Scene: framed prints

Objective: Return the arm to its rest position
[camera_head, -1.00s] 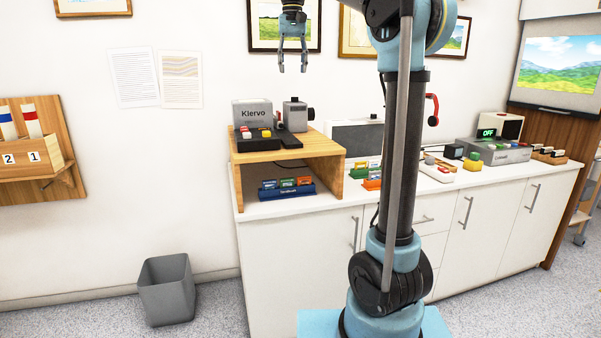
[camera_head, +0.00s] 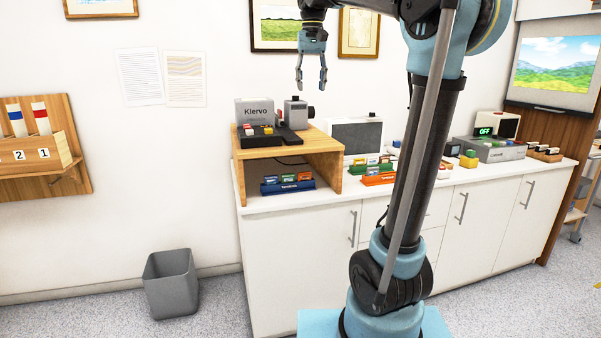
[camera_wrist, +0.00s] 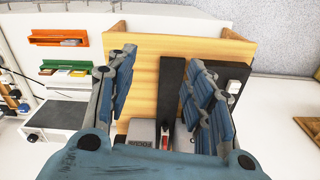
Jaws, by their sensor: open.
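My gripper (camera_head: 312,84) is open and empty, hanging fingers down in the air above and to the right of the wooden shelf stand (camera_head: 325,157) in the head view. In the wrist view, the two blue fingers of my gripper (camera_wrist: 160,85) are spread apart over the wooden stand (camera_wrist: 143,95), with nothing held between them. My arm (camera_head: 420,160) rises from its blue base in front of the counter, leans a little to the right, and bends over at the top toward the wall.
A grey Klervo device (camera_head: 254,113) sits on the stand. A blue rack (camera_head: 288,186) stands under it, and an orange rack (camera_head: 378,179) is on the counter. A dark-screened box (camera_head: 357,137) is behind. Framed prints (camera_head: 358,33) hang close behind my arm. A grey bin (camera_head: 171,284) is on the floor.

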